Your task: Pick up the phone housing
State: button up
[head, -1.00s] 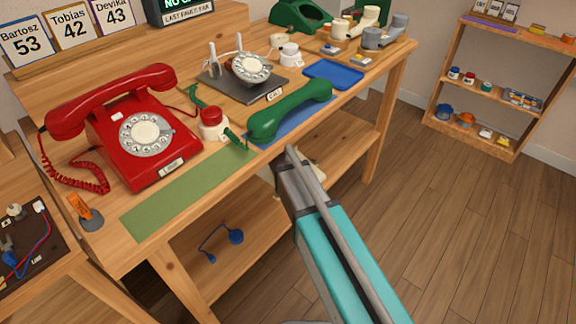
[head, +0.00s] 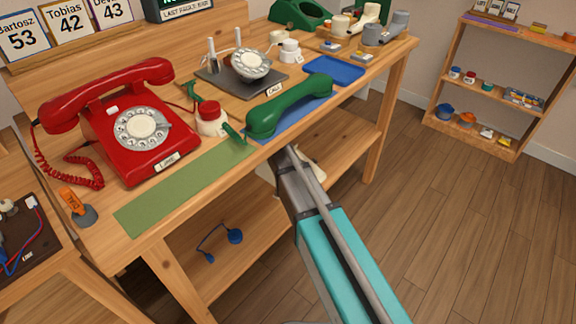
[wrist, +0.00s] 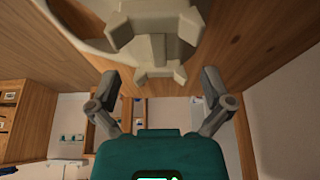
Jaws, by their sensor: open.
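A cream, hollow-looking shell (wrist: 185,22) fills the top of the wrist view, with a blocky bracket-like part facing me. It looks like a phone housing. In the head view, a cream piece (head: 312,158) shows under the table top by my arm's end, mostly hidden by the arm and table edge. My gripper (wrist: 160,88) is open and empty, its fingers spread below the shell and apart from it in the wrist view. In the head view the fingers are hidden under the table edge. A green phone housing (head: 300,12) also stands at the table's back.
A red dial phone (head: 140,125), a green handset (head: 290,105) and a dial on a dark stand (head: 245,75) are on the table (head: 90,240). A blue cord piece (head: 235,236) lies on the lower shelf. The floor at right is clear.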

dwell(0.3)
jog(key=shift+b+x, duration=2.4)
jog(key=shift+x, duration=0.2)
jog(key=shift+d, duration=0.1)
jog(key=shift+r, duration=0.1)
jog(key=c, duration=1.1)
